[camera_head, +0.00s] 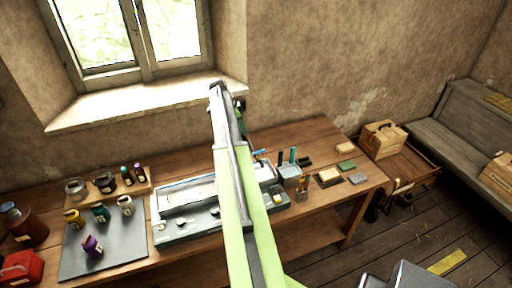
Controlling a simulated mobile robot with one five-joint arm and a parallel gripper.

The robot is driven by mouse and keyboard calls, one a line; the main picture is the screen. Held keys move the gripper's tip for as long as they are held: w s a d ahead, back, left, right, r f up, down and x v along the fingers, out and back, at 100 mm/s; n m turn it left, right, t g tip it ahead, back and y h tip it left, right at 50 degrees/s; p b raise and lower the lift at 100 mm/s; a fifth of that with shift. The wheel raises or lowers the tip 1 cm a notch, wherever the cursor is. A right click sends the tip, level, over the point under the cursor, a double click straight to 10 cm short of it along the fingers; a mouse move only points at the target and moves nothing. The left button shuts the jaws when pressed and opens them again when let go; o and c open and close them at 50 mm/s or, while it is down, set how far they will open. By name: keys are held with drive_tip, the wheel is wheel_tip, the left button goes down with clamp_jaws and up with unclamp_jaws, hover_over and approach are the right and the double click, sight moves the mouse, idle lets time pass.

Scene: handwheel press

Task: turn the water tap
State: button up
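I cannot make out a water tap in this view. My pale green arm reaches from the bottom middle up over the workbench (318,225) and hides part of what is behind it. My gripper seems to be at the arm's far end (218,88), in front of the window sill's right end. It is too small to tell whether it is open or shut. A small dark and green part shows just right of the arm's end, and I cannot tell what it is. A grey tray-like device (180,231) lies on the bench, partly behind my arm.
A dark mat (112,262) with several small bottles lies at the left of the bench. A red container (22,267) and a brown jar (24,228) stand at far left. Small blocks (328,177) lie at the right. A wooden box (383,139) and a bench stand beyond; floor is open at right.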

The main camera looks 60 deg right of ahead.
sight(256, 152)
drive_tip(key=b+x, duration=1.5)
drive_tip(key=x, duration=0.1)
drive_tip(key=shift+s+d+f, duration=0.1)
drive_tip(key=shift+s+f, duration=0.2)
drive_tip(key=shift+s+d+f+b, duration=0.2)
drive_tip(key=shift+d+f+b, duration=0.05)
drive_tip(key=shift+f+b, duration=0.15)
drive_tip(key=shift+r, duration=0.1)
drive_tip(key=shift+c, duration=0.4)
clamp_jaws()
